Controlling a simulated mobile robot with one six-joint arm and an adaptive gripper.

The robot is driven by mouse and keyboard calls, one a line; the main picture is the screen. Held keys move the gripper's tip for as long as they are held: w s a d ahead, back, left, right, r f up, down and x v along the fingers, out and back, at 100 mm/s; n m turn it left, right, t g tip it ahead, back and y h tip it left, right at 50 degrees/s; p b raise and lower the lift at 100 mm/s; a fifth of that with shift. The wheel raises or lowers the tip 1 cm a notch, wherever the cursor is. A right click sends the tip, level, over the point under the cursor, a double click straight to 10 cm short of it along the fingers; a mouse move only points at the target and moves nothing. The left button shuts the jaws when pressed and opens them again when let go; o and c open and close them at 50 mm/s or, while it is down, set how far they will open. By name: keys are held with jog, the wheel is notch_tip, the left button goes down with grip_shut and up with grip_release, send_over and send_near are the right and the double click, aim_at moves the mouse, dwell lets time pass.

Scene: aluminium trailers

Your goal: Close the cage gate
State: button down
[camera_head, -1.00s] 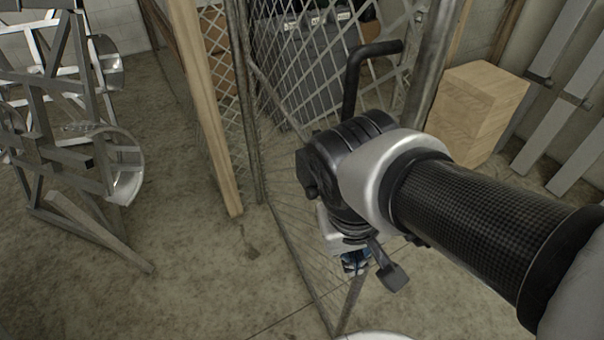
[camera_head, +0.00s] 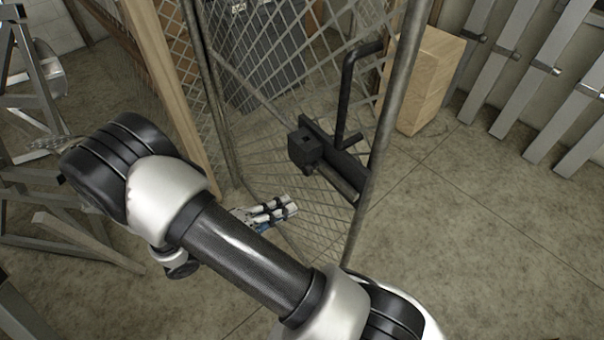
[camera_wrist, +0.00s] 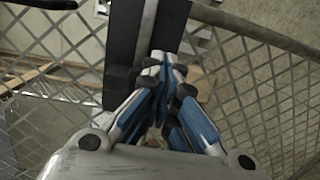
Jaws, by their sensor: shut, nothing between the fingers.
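The cage gate (camera_head: 290,85) is a wire mesh panel in a grey metal frame, standing open at an angle. Its black latch (camera_head: 325,160) with a bent handle (camera_head: 348,90) sits near the gate's free edge post (camera_head: 385,135). My gripper (camera_head: 290,208) is just below and left of the latch in the head view, its fingers together. In the wrist view my gripper (camera_wrist: 160,75) points at a dark upright bar (camera_wrist: 128,35) with mesh on both sides. Whether the fingertips touch the bar I cannot tell.
A wooden post (camera_head: 165,75) stands beside the mesh at the left. Metal frames (camera_head: 35,75) stand farther left. Wooden blocks (camera_head: 428,80) are stacked behind the gate, and metal slats (camera_head: 530,85) lean at the right. The floor at lower right is clear.

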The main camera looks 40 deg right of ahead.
jog(key=d+f+t+b, duration=0.1)
jog(key=d, duration=1.2)
jog(key=shift+w+n+h, duration=0.3)
jog(key=shift+h, duration=0.1)
jog(key=shift+d+f, duration=0.1)
